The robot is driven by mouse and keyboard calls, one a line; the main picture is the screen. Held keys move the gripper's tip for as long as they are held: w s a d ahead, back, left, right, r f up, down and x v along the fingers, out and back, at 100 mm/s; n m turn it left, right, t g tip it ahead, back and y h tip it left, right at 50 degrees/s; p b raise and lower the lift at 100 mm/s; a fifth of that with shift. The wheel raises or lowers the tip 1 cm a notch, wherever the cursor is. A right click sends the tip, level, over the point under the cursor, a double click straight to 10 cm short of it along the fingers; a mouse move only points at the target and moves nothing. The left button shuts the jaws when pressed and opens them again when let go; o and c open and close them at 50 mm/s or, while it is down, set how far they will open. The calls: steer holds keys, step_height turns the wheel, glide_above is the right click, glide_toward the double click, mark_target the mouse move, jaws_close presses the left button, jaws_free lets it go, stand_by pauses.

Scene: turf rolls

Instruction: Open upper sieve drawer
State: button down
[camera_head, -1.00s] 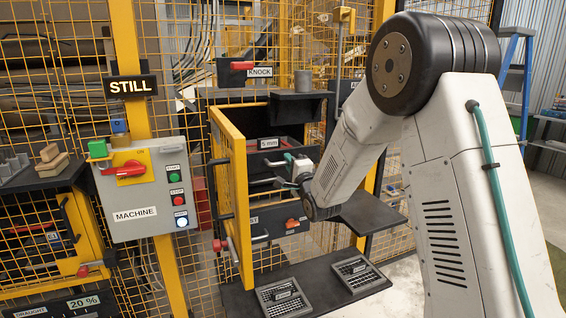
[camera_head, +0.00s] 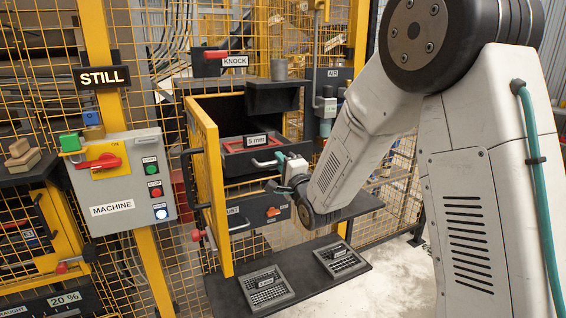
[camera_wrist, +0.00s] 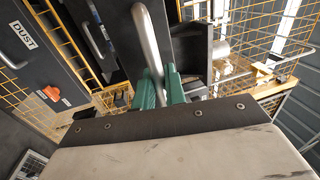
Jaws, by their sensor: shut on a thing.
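The upper sieve drawer (camera_head: 240,165), a dark box labelled "5 mm", stands partly out of its cabinet. A red-edged sieve (camera_head: 232,147) shows in its open top. My gripper (camera_head: 279,164) is at the drawer's front, shut on its silver bar handle (camera_head: 262,163). In the wrist view my gripper's green fingers (camera_wrist: 160,88) lie on both sides of the handle (camera_wrist: 148,40). The gripper and wrist hide part of the drawer's front.
The yellow mesh door (camera_head: 208,185) stands open left of the drawer. A lower drawer labelled "DUST" (camera_head: 250,215) is below. Two sieve grids (camera_head: 265,287) lie on a dark shelf underneath. The machine box (camera_head: 118,185) hangs at left, beneath a "STILL" sign (camera_head: 103,78).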

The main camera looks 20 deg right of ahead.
steer(key=c, duration=1.6)
jaws_free()
steer(key=shift+a, duration=0.1)
steer(key=shift+o, duration=0.2)
steer(key=shift+s, duration=0.1)
steer(key=v, duration=0.7)
steer(key=shift+s+f, duration=0.15)
steer(key=shift+s, duration=0.15)
step_height(320, 180, down, 10)
steer(key=s+d+n+g+h, duration=0.1)
steer(key=n+g+h, duration=0.1)
steer(key=n+g, duration=0.35)
steer(key=s+d+f+n+g+h, duration=0.1)
steer(key=s+d+f+n+g, duration=0.15)
steer(key=s+g, duration=0.4)
steer(key=s+r+n+g, duration=0.3)
steer(key=s+r, duration=0.4)
steer(key=s, duration=0.8)
steer(key=s+d+r+n+g, duration=0.1)
steer(key=s+r+n+g, duration=0.2)
steer(key=s, duration=1.2)
step_height(320, 180, up, 4)
steer(key=shift+d+r+n+h, duration=0.25)
steer(key=shift+d+n+h, duration=0.05)
steer(key=shift+n, duration=0.7)
